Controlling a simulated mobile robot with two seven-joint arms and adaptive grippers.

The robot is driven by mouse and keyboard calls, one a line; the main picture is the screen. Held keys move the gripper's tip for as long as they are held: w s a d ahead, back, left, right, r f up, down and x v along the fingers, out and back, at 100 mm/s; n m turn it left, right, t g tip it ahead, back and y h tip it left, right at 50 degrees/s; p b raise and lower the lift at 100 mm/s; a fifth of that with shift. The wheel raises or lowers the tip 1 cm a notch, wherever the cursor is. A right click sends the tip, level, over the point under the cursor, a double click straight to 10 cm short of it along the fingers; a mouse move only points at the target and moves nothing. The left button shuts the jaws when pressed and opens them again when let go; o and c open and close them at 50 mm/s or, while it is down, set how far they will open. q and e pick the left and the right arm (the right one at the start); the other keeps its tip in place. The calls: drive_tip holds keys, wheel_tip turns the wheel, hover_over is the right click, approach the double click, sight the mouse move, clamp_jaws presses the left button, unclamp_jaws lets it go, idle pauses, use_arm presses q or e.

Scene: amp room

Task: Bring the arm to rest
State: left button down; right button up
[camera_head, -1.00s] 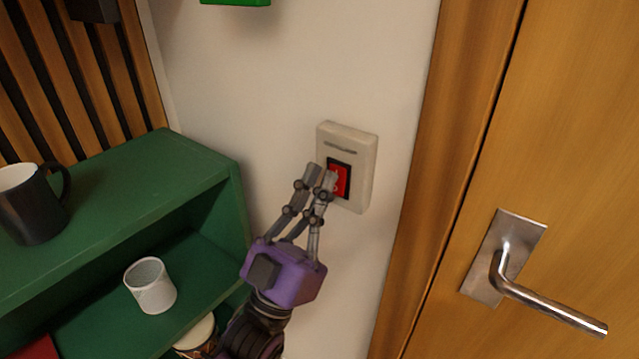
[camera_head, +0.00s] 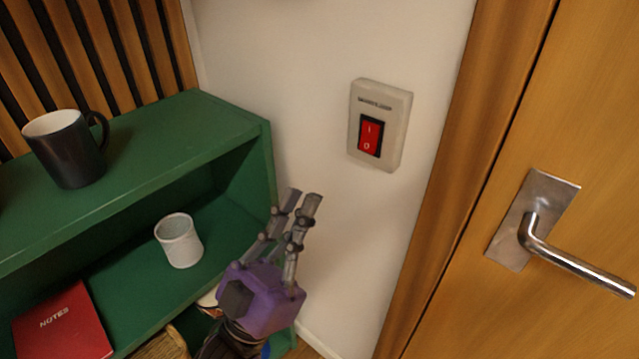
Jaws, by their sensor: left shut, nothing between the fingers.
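My left gripper (camera_head: 301,203) is in the lower middle of the head view, its purple palm low and its two grey fingers pointing up. The fingers are together and hold nothing. It is apart from the wall switch (camera_head: 380,124), below and to the left of it. The switch is a pale plate with a red rocker marked I and 0. The gripper is in front of the right end of the green shelf (camera_head: 235,112). My right gripper is not in view.
A dark mug (camera_head: 68,150) stands on the shelf top. A white cup (camera_head: 179,241) and a red notebook (camera_head: 62,325) are on the lower board. A wooden door with a metal handle (camera_head: 570,262) is at the right. The wall around the switch is clear.

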use_arm(q)
drive_tip(key=shift+s+a+f, duration=0.25)
drive_tip(key=shift+s, duration=0.1)
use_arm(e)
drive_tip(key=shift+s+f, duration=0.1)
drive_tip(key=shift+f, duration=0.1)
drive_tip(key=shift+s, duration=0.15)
